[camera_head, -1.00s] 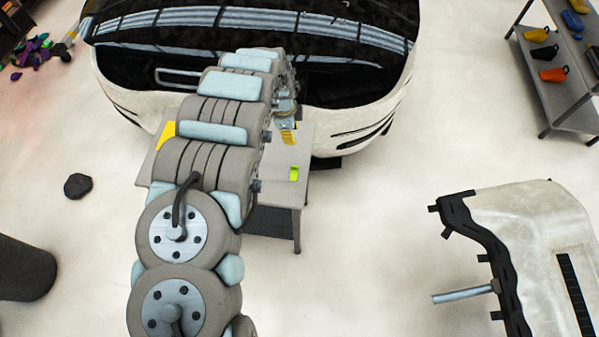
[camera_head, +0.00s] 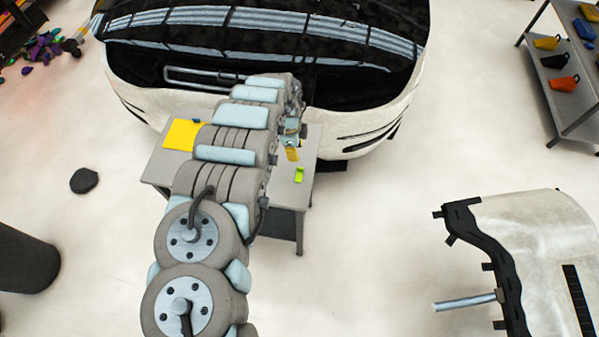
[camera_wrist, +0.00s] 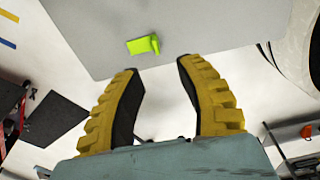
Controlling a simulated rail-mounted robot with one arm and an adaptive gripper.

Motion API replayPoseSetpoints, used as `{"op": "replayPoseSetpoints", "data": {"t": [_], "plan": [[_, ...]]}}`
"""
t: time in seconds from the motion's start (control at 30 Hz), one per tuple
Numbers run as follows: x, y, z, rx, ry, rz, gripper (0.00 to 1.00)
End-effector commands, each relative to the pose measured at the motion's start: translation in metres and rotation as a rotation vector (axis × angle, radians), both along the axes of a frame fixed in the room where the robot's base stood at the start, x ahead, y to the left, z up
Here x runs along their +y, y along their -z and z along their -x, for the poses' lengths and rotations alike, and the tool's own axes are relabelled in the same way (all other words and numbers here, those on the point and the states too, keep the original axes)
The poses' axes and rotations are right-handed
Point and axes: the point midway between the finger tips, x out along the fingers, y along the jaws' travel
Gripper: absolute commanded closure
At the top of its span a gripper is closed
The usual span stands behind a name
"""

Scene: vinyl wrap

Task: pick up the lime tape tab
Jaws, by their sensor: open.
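The lime tape tab (camera_head: 299,174) lies on the right part of a grey table (camera_head: 309,150). In the wrist view the tab (camera_wrist: 140,46) is a small bright green flat piece with a raised end at its right, near the table's edge. My gripper (camera_head: 293,155) is above the table, a little beyond the tab in the head view. In the wrist view its two yellow, black-padded fingers (camera_wrist: 157,66) are apart with nothing between them, and the tab shows just past the fingertips, slightly left of the middle.
A yellow sheet (camera_head: 181,134) lies on the table's left part. A white and black vehicle body (camera_head: 370,125) stands close behind the table. A white panel with black trim (camera_head: 535,235) is at the right. A shelf (camera_head: 565,92) stands farther right.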

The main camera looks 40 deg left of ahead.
Motion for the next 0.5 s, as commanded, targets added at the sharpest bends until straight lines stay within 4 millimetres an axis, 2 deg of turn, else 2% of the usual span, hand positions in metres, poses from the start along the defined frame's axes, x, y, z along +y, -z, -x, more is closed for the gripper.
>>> {"op": "replayPoseSetpoints", "data": {"t": [0.5], "plan": [[-0.005,0.041,-0.004,-0.001,0.001,0.002,0.63]]}}
